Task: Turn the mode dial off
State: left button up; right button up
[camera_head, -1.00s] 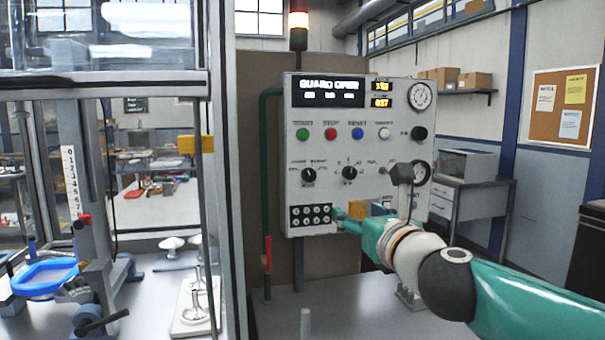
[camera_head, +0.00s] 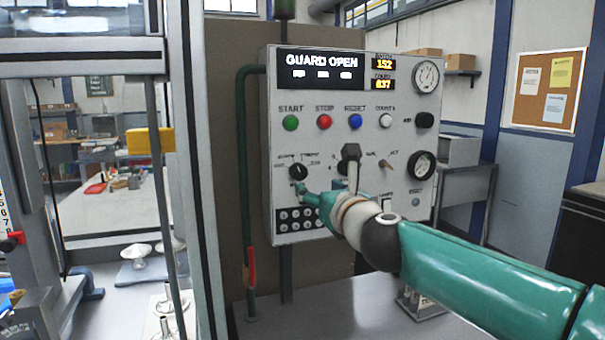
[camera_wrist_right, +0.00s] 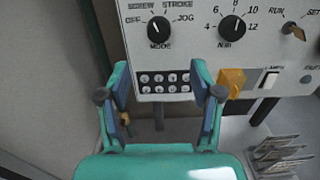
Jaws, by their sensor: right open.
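The mode dial (camera_wrist_right: 158,30) is a black knob marked MODE, with OFF, STROKE and JOG among the labels around it. Its light pointer line looks tilted up and a little left. It is also on the control panel in the head view (camera_head: 298,171). My right gripper (camera_head: 307,192) is just below the dial there. In the right wrist view the right gripper (camera_wrist_right: 160,80) is open and empty, its fingers spread either side of a block of small round buttons, with the dial beyond the fingertips. My left gripper is not in view.
The grey panel (camera_head: 375,95) reads GUARD OPEN and carries coloured push buttons. A second numbered dial (camera_wrist_right: 232,27), a yellow-orange part (camera_wrist_right: 230,82) and a key switch (camera_wrist_right: 294,31) are to the right. A green pipe (camera_head: 243,170) and a guard frame (camera_head: 192,200) stand left.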

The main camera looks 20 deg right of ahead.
aim_at(300, 175)
jog(key=w+p, duration=0.2)
jog(key=w, duration=0.2)
jog(key=w+p, duration=0.1)
jog(key=w, duration=0.4)
jog(key=shift+w+a+r+p, duration=0.15)
jog(key=shift+w+a+p, duration=0.05)
jog(key=shift+w+p, duration=0.15)
jog(key=shift+w, duration=0.45)
